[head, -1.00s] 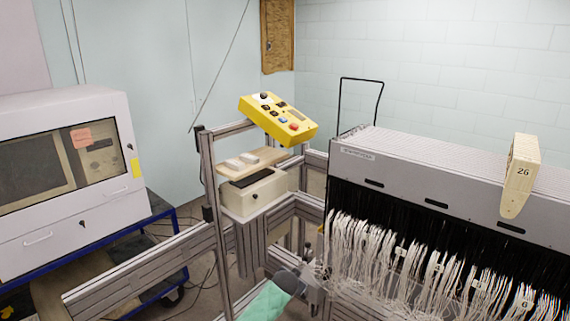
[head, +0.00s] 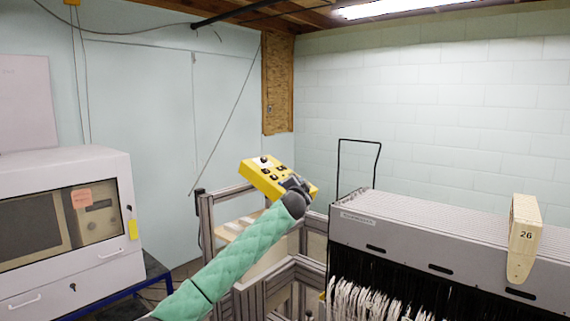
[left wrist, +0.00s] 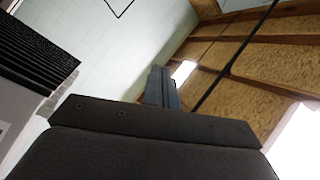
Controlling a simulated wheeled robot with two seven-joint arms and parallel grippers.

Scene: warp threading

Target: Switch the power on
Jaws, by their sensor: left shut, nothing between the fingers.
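The yellow control box (head: 254,177) sits tilted on top of the metal frame in the head view. A black knob (head: 264,160) and several dark switches show on its left part. My left gripper (head: 297,184) is at the right part of the box, with its arm rising from the lower left. It hides the blue and red buttons there; I cannot tell if it touches the box. In the left wrist view its fingers (left wrist: 161,86) are together with nothing between them, and the box is not visible. My right gripper is not in view.
A grey machine (head: 440,240) with hanging white threads stands on the right, with a wooden block marked 26 (head: 524,238) on it. A white cabinet (head: 65,162) stands on the left. Metal frame posts (head: 207,235) stand below the box.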

